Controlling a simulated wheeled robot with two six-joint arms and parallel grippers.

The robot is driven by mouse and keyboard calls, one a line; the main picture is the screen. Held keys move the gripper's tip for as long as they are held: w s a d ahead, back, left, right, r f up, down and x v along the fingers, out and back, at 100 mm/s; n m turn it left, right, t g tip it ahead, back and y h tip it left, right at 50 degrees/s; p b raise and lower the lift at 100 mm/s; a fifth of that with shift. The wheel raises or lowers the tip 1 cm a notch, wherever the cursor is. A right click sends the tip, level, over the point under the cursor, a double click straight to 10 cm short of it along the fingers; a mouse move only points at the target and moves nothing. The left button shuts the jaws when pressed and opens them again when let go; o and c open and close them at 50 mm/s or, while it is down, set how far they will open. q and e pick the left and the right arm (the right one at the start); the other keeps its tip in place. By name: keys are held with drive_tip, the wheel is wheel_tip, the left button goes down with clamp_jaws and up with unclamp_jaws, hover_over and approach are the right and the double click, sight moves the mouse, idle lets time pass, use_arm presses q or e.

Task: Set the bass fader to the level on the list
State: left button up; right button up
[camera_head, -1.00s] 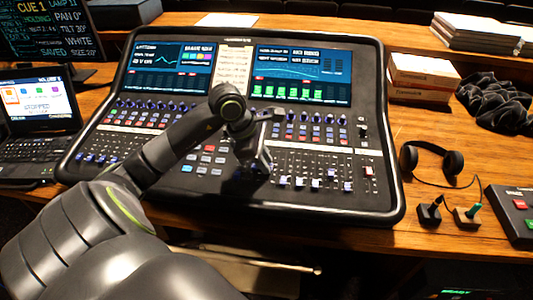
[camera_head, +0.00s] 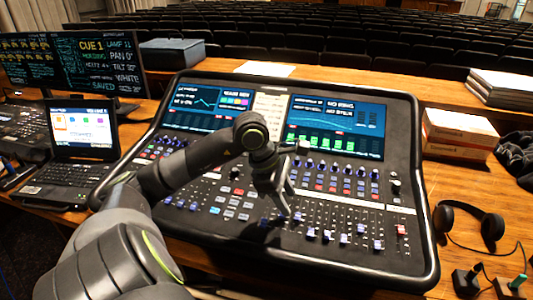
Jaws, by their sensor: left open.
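The mixing desk (camera_head: 425,240) is black, with two lit screens and rows of knobs, buttons and faders. Several pale fader caps (camera_head: 327,236) sit low in their slots at the lower right of the panel. Which one is the bass fader I cannot tell. A cream sheet (camera_head: 268,118) with small, unreadable writing lies between the screens. My left gripper (camera_head: 284,209) reaches down over the middle of the panel, just left of those faders. Its fingers are open, close to the panel; I cannot tell whether they touch it. My arm hides part of the left-hand controls.
A laptop (camera_head: 80,130) and monitors (camera_head: 106,62) stand left of the desk. Cardboard boxes (camera_head: 458,134), headphones (camera_head: 470,224) and papers (camera_head: 503,86) lie to the right. Some bare wood shows on the right. Rows of dark seats lie beyond.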

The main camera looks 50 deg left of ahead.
use_arm(q)
drive_tip(key=p+v, duration=0.2)
drive_tip(key=v, duration=1)
drive_tip(key=shift+r, duration=0.2)
drive_tip(key=shift+p, duration=0.3)
idle(0.6)
